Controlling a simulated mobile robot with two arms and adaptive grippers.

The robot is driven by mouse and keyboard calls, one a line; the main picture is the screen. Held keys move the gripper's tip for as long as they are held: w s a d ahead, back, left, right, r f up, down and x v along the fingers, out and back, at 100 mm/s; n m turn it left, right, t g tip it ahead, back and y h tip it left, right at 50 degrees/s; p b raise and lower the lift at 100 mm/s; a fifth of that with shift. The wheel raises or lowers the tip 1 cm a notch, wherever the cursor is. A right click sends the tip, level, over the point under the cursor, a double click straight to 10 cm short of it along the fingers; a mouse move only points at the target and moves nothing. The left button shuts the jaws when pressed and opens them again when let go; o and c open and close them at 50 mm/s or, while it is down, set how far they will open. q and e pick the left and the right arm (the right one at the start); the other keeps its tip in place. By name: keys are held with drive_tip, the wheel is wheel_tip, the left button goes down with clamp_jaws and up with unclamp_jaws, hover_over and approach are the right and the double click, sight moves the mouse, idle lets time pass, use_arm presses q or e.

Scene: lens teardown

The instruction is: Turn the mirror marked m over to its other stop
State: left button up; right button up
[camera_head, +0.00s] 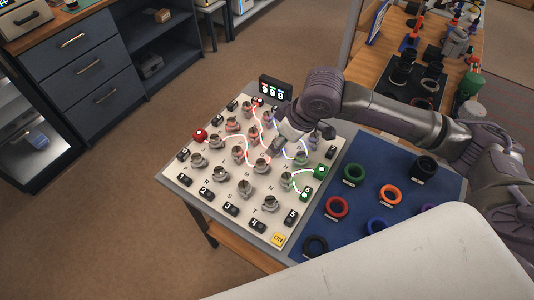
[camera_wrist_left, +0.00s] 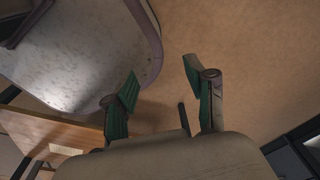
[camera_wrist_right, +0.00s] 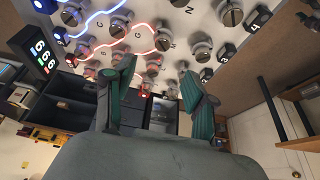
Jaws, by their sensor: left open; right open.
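The pale board (camera_head: 217,208) carries several small silver mirrors on round mounts, with letters printed beside them. I cannot surely read which letter is m. Silver mirrors stand near the board's middle (camera_head: 261,165) and front (camera_head: 244,188). My right gripper (camera_head: 279,143) hangs over the back right part of the board and hides some of it. In the right wrist view its fingers (camera_wrist_right: 156,75) are apart with no object held, and several mirrors (camera_wrist_right: 161,42) show beyond them. My left gripper (camera_wrist_left: 161,78) is open and empty, away from the board; the head view does not show it.
A blue mat (camera_head: 360,209) with coloured rings lies right.

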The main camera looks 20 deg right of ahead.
approach(261, 162)
drive_tip(key=f, duration=0.1)
drive_tip(key=x, duration=0.6)
drive_tip(key=shift+w+a+f+p, duration=0.2)
drive_tip(key=shift+p, duration=0.1)
use_arm(q)
drive_tip(key=shift+s+a+r, duration=0.3)
drive_tip(key=shift+s+a, duration=0.05)
drive_tip(key=shift+a, duration=0.05)
use_arm(e)
drive_tip(key=shift+w+a+f, duration=0.15)
drive_tip(key=shift+w+f, duration=0.1)
drive_tip(key=shift+f, duration=0.45)
use_arm(q)
drive_tip(key=shift+a, duration=0.1)
use_arm(e)
drive_tip(key=shift+c, duration=0.4)
use_arm(q)
drive_tip(key=shift+a, duration=0.2)
use_arm(e)
clamp_jaws()
